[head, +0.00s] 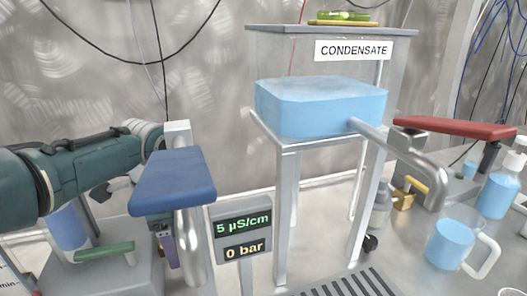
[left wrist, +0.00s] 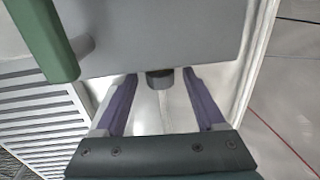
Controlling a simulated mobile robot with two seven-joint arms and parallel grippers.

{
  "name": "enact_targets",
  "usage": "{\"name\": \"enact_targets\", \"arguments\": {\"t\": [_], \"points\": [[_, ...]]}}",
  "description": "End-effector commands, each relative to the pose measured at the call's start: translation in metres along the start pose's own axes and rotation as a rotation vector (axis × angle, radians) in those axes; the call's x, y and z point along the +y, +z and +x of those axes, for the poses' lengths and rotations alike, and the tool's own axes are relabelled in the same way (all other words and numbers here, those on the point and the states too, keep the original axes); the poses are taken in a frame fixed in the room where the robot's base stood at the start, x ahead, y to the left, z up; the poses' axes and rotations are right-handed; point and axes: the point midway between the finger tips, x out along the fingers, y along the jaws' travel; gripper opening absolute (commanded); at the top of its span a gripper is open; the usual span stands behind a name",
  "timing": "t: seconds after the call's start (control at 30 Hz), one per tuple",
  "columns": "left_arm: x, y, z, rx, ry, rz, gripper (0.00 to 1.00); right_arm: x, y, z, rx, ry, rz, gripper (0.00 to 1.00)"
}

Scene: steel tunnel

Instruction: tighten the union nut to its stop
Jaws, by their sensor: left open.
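In the left wrist view a short dark grey cylinder (left wrist: 160,79), which looks like the union nut, sits at the lower edge of a grey housing (left wrist: 165,35). A pale thin pipe runs down from it. My left gripper (left wrist: 160,75) is open, with one purple finger on each side of the cylinder and a visible gap at both sides. In the head view my left arm comes in from the left, and only a bit of a purple finger (head: 168,243) shows, behind the blue lever and its post. The nut is hidden there. My right gripper is not in view.
A blue lever (head: 173,182) stands close to my left arm. A green lever (head: 103,252) also shows in the left wrist view (left wrist: 45,40). A display (head: 242,232) reads 5 µS/cm and 0 bar. A blue-filled tank (head: 320,107), red lever (head: 455,128) and mug (head: 452,245) stand right.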

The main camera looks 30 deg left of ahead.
Motion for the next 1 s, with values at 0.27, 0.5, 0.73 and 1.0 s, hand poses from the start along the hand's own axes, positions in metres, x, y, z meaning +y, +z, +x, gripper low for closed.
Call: {"name": "enact_targets", "arguments": {"t": [0.27, 0.5, 0.73, 1.0], "points": [[-0.0003, -0.0002, 0.0008, 0.001, -0.001, 0.0, 0.71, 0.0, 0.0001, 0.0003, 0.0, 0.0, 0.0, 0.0], [-0.0002, -0.0001, 0.0008, 0.0, -0.001, -0.001, 0.44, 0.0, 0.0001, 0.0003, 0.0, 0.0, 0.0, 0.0], [-0.0001, -0.0001, 0.0008, 0.0, 0.0, -0.001, 0.18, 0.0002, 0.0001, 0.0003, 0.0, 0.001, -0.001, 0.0], [0.0001, -0.0001, 0.0008, 0.0, 0.0, -0.001, 0.0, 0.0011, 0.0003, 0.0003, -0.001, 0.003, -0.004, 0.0]]}}
